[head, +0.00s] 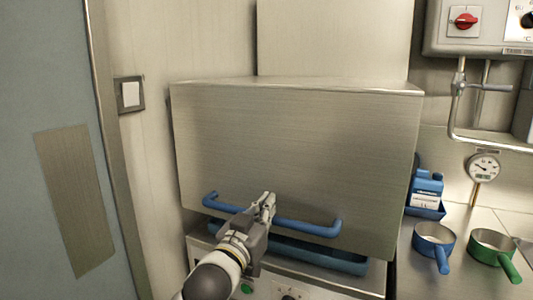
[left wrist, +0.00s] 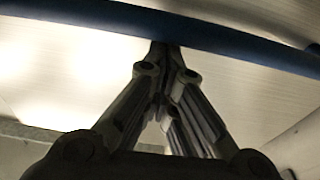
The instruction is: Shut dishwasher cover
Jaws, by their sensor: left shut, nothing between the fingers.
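The dishwasher cover (head: 300,150) is a large brushed-metal hood with a blue bar handle (head: 308,228) along its lower front. Below its lower edge a blue rack or tray (head: 315,256) shows through a gap, so the cover is not fully down. My left gripper (head: 268,200) is at the handle, in front of the cover, with its fingers closed and nothing held between them. In the left wrist view the closed fingertips (left wrist: 160,50) meet at the blue bar (left wrist: 225,45); I cannot tell whether they touch it. My right gripper is not in view.
On the counter at right stand a blue pan (head: 433,240), a green pan (head: 492,248) and a blue bottle (head: 427,188). A control box with a red knob (head: 464,20) and a gauge (head: 484,166) are on the wall. A grey door (head: 50,110) is at left.

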